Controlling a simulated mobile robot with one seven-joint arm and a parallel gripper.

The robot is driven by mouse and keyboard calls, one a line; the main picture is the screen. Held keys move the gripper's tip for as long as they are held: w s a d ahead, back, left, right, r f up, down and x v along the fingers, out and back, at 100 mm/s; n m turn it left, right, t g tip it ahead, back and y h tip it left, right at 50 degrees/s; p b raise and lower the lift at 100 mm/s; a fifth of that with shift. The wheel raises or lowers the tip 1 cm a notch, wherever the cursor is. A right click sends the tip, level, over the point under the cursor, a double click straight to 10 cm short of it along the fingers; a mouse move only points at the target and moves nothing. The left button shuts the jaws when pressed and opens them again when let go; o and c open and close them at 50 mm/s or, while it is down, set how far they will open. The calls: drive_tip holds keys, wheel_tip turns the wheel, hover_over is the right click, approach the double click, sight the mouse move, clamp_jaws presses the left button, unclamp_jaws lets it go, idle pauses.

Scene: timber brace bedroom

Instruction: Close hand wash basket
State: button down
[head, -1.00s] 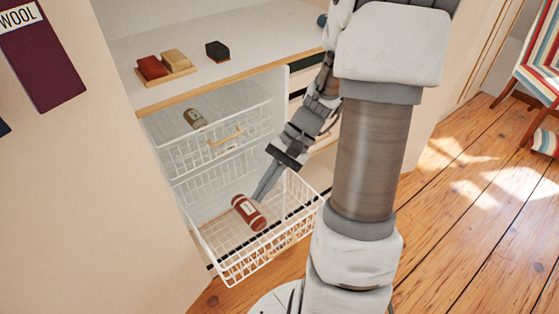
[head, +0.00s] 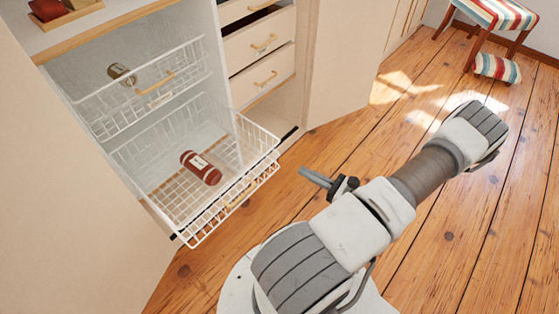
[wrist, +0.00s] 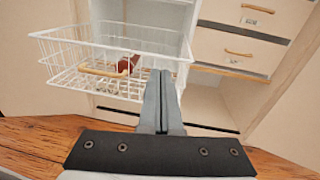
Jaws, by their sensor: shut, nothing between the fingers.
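The lower white wire basket (head: 193,238) is pulled out of the cabinet in the head view. It also shows in the wrist view (wrist: 60,65), ahead and to the left of my fingers.
An upper wire basket (head: 102,120) with a dark bottle (head: 122,74) sits further in. Drawers (head: 262,75) with brass handles are to the right, shut or nearly so. A striped stool (head: 497,14) stands far right. The wooden floor (head: 400,130) around is mostly clear.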

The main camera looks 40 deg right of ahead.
wheel_tip(320, 180, down, 2)
drive_tip(key=s+m+h, duration=0.1)
drive_tip(key=m+h, duration=0.1)
drive_tip(key=b, duration=0.4)
approach(270, 150)
drive_tip(key=shift+t, duration=0.3)
drive_tip(key=w, duration=0.6)
drive_tip(key=shift+w+a+f, duration=0.25)
drive_tip(key=shift+w+f, duration=0.05)
drive_tip(key=shift+w, duration=0.1)
drive_tip(key=shift+w, duration=0.15)
